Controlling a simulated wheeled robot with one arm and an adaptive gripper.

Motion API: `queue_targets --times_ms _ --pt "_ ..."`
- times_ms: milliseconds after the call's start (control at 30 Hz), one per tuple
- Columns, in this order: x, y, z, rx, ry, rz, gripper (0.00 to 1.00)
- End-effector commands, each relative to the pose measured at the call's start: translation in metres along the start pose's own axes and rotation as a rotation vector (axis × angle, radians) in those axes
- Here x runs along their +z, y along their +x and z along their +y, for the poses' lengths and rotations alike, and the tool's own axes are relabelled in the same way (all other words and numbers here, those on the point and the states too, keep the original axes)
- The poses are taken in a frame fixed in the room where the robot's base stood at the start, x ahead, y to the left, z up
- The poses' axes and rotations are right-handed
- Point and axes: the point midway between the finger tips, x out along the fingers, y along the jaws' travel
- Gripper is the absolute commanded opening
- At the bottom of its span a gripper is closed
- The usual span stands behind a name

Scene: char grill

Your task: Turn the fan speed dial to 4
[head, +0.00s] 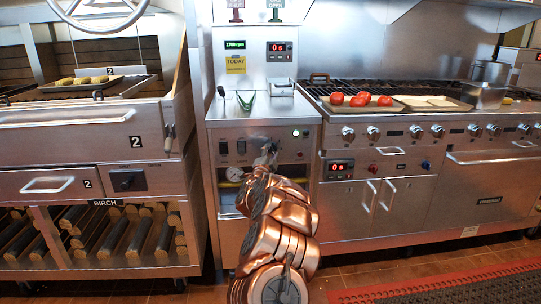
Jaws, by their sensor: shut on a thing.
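My copper-coloured arm reaches up to the control panel (240,134) of the middle steel cabinet. My gripper (265,153) is at the right half of this panel, shut on a small knob there, taken as the fan speed dial. The gripper covers the dial, so its pointer and numbers cannot be read. Black switches (241,146) sit to the left of the gripper, and a green light (296,133) glows to its upper right. A green display (235,44) above the cabinet appears to read 1780 rpm.
A wood-fired grill (80,117) with a black knob (127,181) stands at the left. A range (440,135) with several knobs and a tray of tomatoes (361,99) stands at the right. Floor shows at the lower right.

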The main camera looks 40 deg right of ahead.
Motion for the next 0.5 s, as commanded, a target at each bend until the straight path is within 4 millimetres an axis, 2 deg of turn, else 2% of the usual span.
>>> queue_targets --times_ms 367,400,500 --pt "-0.0008 0.0004 -0.0005 0.001 0.004 0.001 0.06" --pt "-0.0008 0.0004 -0.0006 0.0 0.004 0.001 0.44" --pt "-0.0008 0.0003 -0.0006 0.0 0.003 0.001 0.55"
